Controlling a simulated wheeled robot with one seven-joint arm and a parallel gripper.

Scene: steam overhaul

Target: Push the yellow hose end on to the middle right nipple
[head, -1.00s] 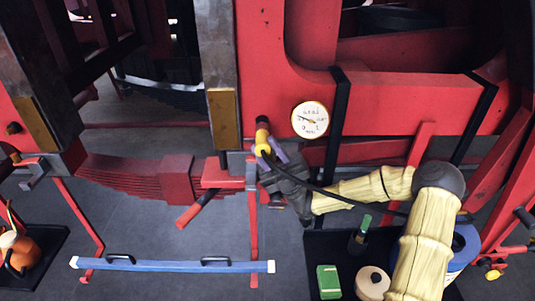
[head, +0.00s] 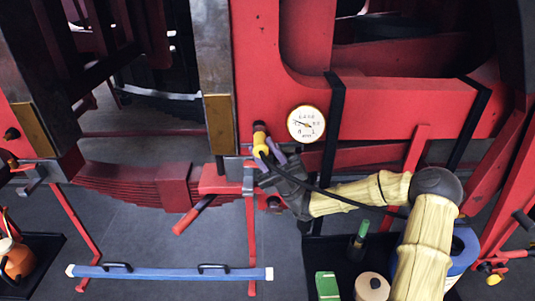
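The yellow hose end (head: 261,139) is upright in front of the lower edge of the red frame, left of the gauge. A dark tip shows at its top. I cannot tell whether it touches or sits on a nipple; the middle right nipple is not clearly visible behind it. My gripper (head: 270,151) comes from the lower right, with its purplish fingers closed around the lower part of the hose end. The black hose (head: 340,197) runs from there to the lower right, across my arm.
A round white gauge (head: 307,123) is on the red frame (head: 370,105). A leaf spring (head: 130,184) and a red-handled lever (head: 194,216) are at the left. A blue bar (head: 170,273) lies below. A black tray (head: 325,255) holds a green box (head: 327,286), a bottle (head: 358,244) and a round tin (head: 372,286).

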